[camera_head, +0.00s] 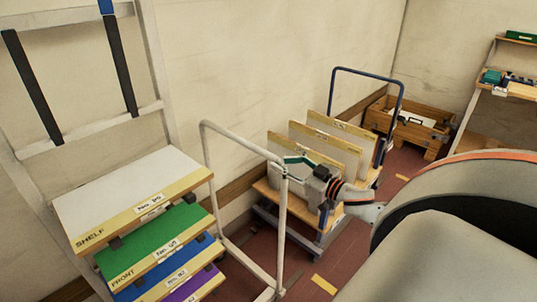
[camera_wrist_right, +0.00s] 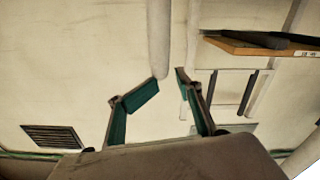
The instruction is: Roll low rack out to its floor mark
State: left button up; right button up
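A rack with a white top shelf (camera_head: 130,190) and green, blue and purple shelves below stands at the left. A pale tubular hoop (camera_head: 243,143) rises at its right side; I cannot tell whether it belongs to this rack, or which rack is the low one. My right gripper (camera_head: 291,163) is at the hoop's near upper corner. In the right wrist view its teal fingers (camera_wrist_right: 168,80) are apart, with a pale post (camera_wrist_right: 159,35) ending between or behind the tips; contact is unclear. Yellow floor marks (camera_head: 325,284) show at the bottom. My left gripper is out of view.
A low trolley with several upright panels (camera_head: 325,152) and a blue handle (camera_head: 368,75) stands behind my right gripper. A wooden crate (camera_head: 432,132) and a shelf unit (camera_head: 510,90) are at the back right. A wall runs along the left.

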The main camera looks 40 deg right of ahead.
aim_at(270, 155)
jog(key=shift+w+a+f, duration=0.1)
jog(key=shift+w+f, duration=0.05)
jog(key=shift+w, duration=1.6)
jog(key=shift+w+a+f, duration=0.1)
jog(key=shift+w+f, duration=0.05)
jog(key=shift+w, duration=1.55)
grip_shut()
jog(key=shift+d, duration=0.15)
